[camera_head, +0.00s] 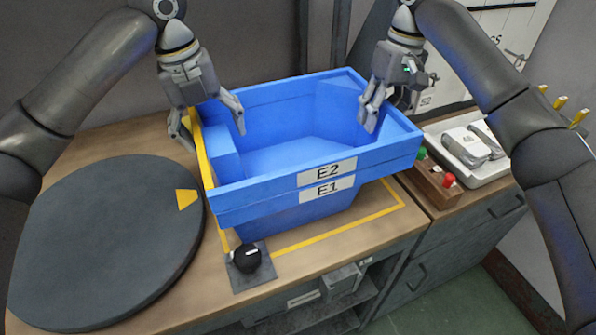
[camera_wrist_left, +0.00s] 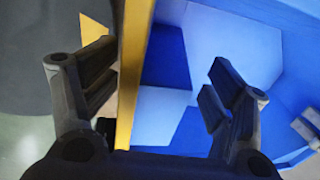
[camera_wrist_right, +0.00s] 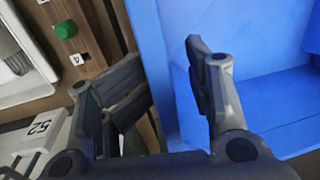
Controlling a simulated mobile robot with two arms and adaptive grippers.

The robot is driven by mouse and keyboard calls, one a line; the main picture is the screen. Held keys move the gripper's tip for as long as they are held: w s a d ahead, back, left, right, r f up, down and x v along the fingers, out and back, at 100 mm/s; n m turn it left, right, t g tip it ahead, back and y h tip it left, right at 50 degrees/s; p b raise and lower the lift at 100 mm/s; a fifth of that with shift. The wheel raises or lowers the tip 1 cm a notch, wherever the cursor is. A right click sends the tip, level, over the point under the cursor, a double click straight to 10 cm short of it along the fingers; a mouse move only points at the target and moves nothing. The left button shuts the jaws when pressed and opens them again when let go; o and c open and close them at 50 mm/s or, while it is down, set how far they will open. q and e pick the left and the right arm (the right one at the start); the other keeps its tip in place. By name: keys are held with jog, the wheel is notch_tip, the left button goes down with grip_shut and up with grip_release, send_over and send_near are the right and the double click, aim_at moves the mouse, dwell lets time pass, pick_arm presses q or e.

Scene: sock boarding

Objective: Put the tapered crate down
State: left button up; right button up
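A blue tapered crate labelled E2 (camera_head: 262,188) sits stacked in a second blue crate labelled E1 (camera_head: 258,212) on the wooden bench. A yellow strip marks E2's left rim. The upper crate looks empty and level. My left gripper (camera_head: 212,130) is open, with its fingers apart on either side of the left wall; the left wrist view shows the yellow rim (camera_wrist_left: 129,80) between them. My right gripper (camera_head: 388,112) is open around the right wall; the right wrist view shows that blue wall (camera_wrist_right: 160,75) between the fingers. I see gaps beside both walls.
A dark round turntable (camera_head: 105,245) with a yellow mark lies at the left. A black knob (camera_head: 246,258) stands in front of the crates. A button box (camera_head: 432,185) and a white tray (camera_head: 490,172) with wrapped packs are at the right. A yellow outline (camera_head: 345,228) surrounds the crates.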

jog(key=shift+a+r, duration=0.1)
jog(key=shift+r, duration=0.05)
pick_arm(q)
notch_tip(320, 180, up, 11)
jog(key=a, duration=0.1)
jog(key=shift+s+a+f, duration=0.15)
jog(key=shift+s+f, duration=0.05)
jog(key=shift+s, duration=0.05)
pick_arm(e)
notch_tip(320, 180, up, 12)
jog(key=d, duration=0.1)
jog(key=shift+w+d, duration=0.3)
